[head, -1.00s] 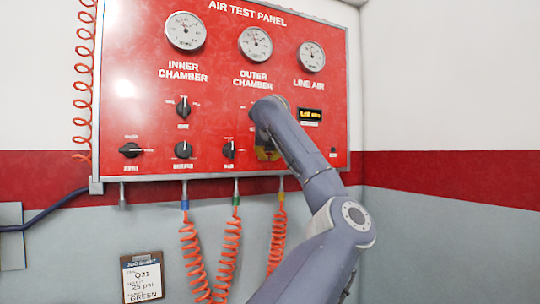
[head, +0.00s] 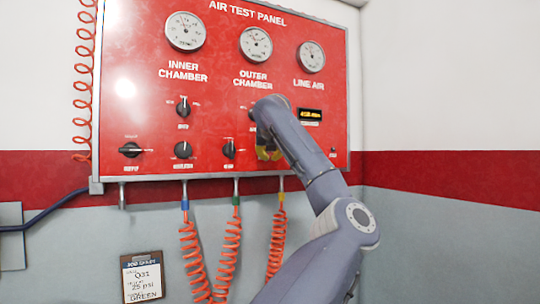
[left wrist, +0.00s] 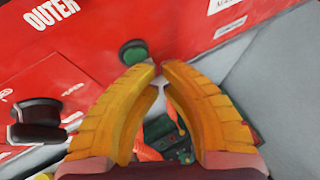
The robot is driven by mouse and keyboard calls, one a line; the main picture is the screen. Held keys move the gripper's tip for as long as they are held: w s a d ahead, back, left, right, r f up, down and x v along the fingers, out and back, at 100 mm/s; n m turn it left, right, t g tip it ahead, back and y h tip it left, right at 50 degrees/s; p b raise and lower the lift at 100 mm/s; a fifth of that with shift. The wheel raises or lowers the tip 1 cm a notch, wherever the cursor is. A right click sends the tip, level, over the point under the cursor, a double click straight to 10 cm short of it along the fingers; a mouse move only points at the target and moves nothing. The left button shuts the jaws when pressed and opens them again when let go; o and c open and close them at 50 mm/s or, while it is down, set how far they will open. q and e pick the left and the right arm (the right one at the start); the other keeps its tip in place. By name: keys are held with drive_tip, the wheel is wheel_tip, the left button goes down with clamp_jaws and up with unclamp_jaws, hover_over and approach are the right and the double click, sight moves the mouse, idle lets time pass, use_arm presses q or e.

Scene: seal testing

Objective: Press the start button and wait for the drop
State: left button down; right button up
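The red air test panel (head: 130,75) hangs on the wall in the head view. In the left wrist view a round green button (left wrist: 133,52) sits on the red panel, just beyond and slightly left of my fingertips. Its label is not readable, and my arm seems to hide it in the head view. My left gripper (left wrist: 155,68) has its yellow fingers brought together, tips meeting or nearly so, with nothing between them. I cannot tell whether they touch the panel. In the head view the left gripper (head: 268,152) is partly hidden by its own wrist. My right gripper is not in view.
A lit readout (head: 310,115), too small to read, and a line air gauge (head: 311,57) are right of my arm. Black knobs (head: 183,150) line the lower panel. Orange coiled hoses (head: 193,258) hang below. A job sheet clipboard (head: 142,277) is at lower left.

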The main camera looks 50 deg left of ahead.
use_arm(q)
drive_tip(key=s+d, duration=0.1)
drive_tip(key=d, duration=0.5)
drive_tip(key=shift+s, duration=0.2)
drive_tip(key=shift+a, duration=0.1)
idle(0.7)
